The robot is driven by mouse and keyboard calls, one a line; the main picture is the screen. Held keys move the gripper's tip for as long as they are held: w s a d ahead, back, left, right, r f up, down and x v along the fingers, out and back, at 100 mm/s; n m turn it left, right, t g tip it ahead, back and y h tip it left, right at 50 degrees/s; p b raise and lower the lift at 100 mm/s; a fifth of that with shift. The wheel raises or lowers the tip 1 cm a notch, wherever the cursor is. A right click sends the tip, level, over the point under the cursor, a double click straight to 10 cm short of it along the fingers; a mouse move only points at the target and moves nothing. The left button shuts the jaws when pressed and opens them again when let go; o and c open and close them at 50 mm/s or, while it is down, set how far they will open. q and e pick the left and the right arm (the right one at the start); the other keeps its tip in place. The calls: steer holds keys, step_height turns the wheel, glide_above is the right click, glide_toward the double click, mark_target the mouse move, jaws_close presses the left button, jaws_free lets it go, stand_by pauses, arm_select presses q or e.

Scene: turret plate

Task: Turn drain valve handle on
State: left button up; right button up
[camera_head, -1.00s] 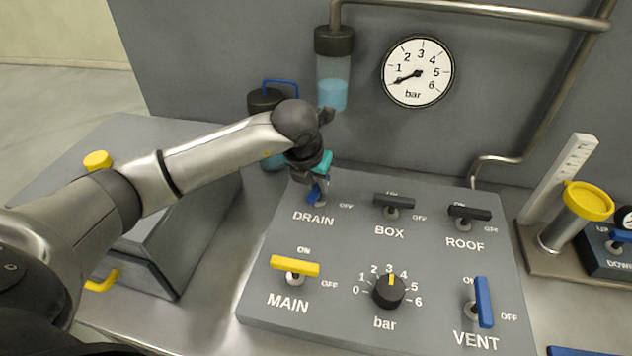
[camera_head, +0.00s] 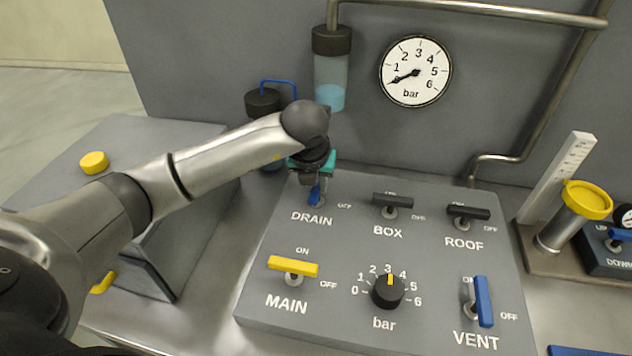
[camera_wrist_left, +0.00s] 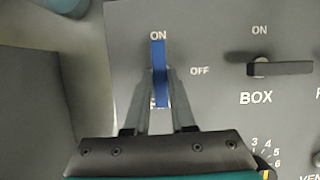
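The drain valve handle (camera_head: 314,194) is a blue lever at the upper left of the turret plate, above the DRAIN label, partly hidden by my left gripper in the head view. In the left wrist view the blue handle (camera_wrist_left: 160,75) points straight up to its ON mark, with OFF to its right. My left gripper (camera_head: 313,185) comes down over it from above. Its two fingers (camera_wrist_left: 160,78) lie along both sides of the handle and look shut on it. My right gripper is not in view.
The BOX handle (camera_head: 392,201) and ROOF handle (camera_head: 468,212) are dark levers to the right. The yellow MAIN handle (camera_head: 293,266), a black bar knob (camera_head: 388,291) and the blue VENT handle (camera_head: 484,302) are nearer. A flask (camera_head: 331,80) and gauge (camera_head: 416,71) are behind.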

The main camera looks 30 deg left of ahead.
arm_select(q)
steer(key=o, duration=0.4)
steer(key=v, duration=1.5)
steer(key=shift+s+r, duration=0.1)
steer(key=shift+s, duration=0.05)
